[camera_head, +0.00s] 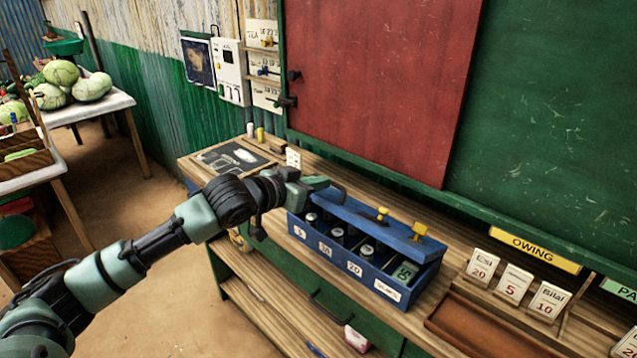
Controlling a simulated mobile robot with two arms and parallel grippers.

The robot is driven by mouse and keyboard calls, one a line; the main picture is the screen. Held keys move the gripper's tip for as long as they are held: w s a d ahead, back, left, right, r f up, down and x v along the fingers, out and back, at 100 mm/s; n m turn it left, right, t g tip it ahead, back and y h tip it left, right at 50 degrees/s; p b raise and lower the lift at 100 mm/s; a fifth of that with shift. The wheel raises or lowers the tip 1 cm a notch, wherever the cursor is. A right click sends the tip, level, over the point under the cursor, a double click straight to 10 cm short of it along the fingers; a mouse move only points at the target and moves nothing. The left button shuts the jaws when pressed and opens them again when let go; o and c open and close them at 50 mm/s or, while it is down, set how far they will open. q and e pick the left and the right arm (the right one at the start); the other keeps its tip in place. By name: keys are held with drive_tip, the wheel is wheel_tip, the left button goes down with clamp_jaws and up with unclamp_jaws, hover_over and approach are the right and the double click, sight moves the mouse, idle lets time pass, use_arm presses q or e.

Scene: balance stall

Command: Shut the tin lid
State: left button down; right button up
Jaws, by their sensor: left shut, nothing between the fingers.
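The blue tin (340,262) stands on the wooden counter, its open front compartments labelled with numbers and holding dark round items, with something green in the right one. Its blue lid (362,217) is open, standing along the tin's back edge. Two yellow catches show near the lid, one at the middle (383,213) and one at the right (419,231). My left gripper (327,187) is shut and empty, at the lid's left end. I cannot tell whether it touches the lid. My right gripper is not in view.
Name cards (513,284) stand right of the tin beside a brown tray (478,328). A dark board (232,158) lies on the counter's left end. A red panel (378,80) rises behind the counter. A drawer handle (328,308) is below the tin.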

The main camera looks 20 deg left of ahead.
use_arm(q)
drive_tip(key=r, duration=0.1)
drive_tip(key=r+p, duration=0.2)
drive_tip(key=shift+w+d+r, duration=0.1)
drive_tip(key=shift+w+d, duration=0.1)
drive_tip(key=shift+w, duration=0.1)
drive_tip(key=r+b+v, duration=0.1)
drive_tip(key=b+v, duration=0.2)
drive_tip(key=v, duration=0.6)
drive_tip(key=w+d+f+t+p, duration=0.1)
drive_tip(key=w+p, duration=0.1)
drive_tip(key=w, duration=0.1)
drive_tip(key=w+d+t+p, duration=0.1)
drive_tip(key=w+p, duration=0.2)
drive_tip(key=w, duration=0.1)
drive_tip(key=w+d+f+t+h+p, duration=0.1)
drive_tip(key=w+p, duration=0.1)
drive_tip(key=w, duration=0.1)
drive_tip(key=shift+w+f+t, duration=0.15)
drive_tip(key=shift+f+t, duration=0.15)
wheel_tip(320, 180, down, 3)
drive_tip(key=shift+p, duration=0.45)
drive_tip(key=shift+s+a+f, duration=0.1)
drive_tip(key=shift+s+f, duration=0.3)
drive_tip(key=shift+f, duration=0.25)
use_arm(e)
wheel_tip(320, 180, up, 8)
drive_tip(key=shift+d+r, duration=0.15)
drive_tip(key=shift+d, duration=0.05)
